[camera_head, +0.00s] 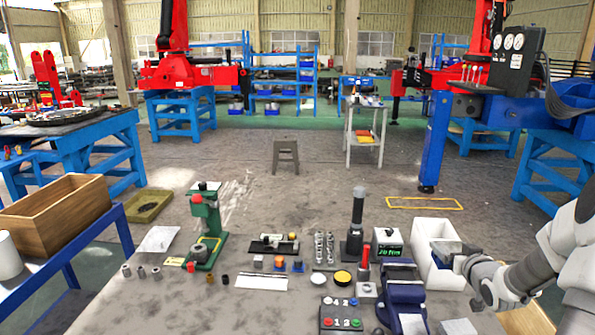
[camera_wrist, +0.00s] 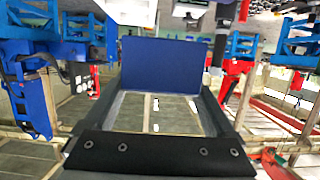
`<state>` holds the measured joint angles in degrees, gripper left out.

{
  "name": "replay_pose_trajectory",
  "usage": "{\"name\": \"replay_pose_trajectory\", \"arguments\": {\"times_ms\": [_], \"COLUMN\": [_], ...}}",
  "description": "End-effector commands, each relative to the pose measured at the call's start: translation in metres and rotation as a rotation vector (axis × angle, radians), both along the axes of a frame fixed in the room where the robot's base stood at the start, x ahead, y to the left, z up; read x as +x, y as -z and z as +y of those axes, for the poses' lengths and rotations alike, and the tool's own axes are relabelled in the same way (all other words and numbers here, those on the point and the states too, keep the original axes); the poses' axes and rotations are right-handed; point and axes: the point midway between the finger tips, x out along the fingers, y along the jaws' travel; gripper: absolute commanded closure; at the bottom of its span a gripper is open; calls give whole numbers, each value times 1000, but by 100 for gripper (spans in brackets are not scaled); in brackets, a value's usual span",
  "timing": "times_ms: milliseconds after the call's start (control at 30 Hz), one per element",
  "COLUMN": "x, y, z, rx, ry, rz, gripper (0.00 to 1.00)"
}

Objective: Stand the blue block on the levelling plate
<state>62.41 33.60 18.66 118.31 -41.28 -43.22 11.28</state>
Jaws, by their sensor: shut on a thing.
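The blue block (camera_head: 446,247) is a flat-sided dark blue piece. In the head view it is at the end of my gripper (camera_head: 459,261), over or beside the right part of the white bin (camera_head: 423,283). In the wrist view the blue block (camera_wrist: 160,65) fills the space between the two fingers of my gripper (camera_wrist: 158,80), which is shut on it. Its lower parts are hidden there. I cannot tell surely which item is the levelling plate; a dark flat plate (camera_head: 266,250) with small items on it lies mid-bench.
A green press (camera_head: 205,232) stands at the left of the bench. A dark post (camera_head: 356,225), a red-handled tool (camera_head: 364,270) and a blue vise (camera_head: 402,295) stand left of or in front of the bin. A button box (camera_head: 341,315) is at the front. Some bare bench shows at front left.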

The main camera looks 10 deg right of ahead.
Motion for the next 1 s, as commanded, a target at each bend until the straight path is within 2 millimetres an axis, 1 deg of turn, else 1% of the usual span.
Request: {"name": "replay_pose_trajectory", "arguments": {"times_ms": [33, 67, 167, 300, 367, 500, 667, 700, 833, 1000], "x": [6, 10, 24, 45, 53, 68, 79, 81, 85, 84], "y": [-7, -9, -19, -35, -41, -55, -71, -74, -86, -99], "z": [8, 13, 37, 80, 98, 142, 193, 206, 247, 297], "rx": [-3, -3, -4, -4, -3, -3, -3, -1, -2, -1], "ry": [-10, -14, -35, -67, -79, -108, -143, -151, -178, -211], "rz": [-7, -8, -12, -20, -21, -25, -26, -26, -23, -18], "gripper": [100, 100, 100, 100, 100, 100, 100, 100, 100, 100]}}
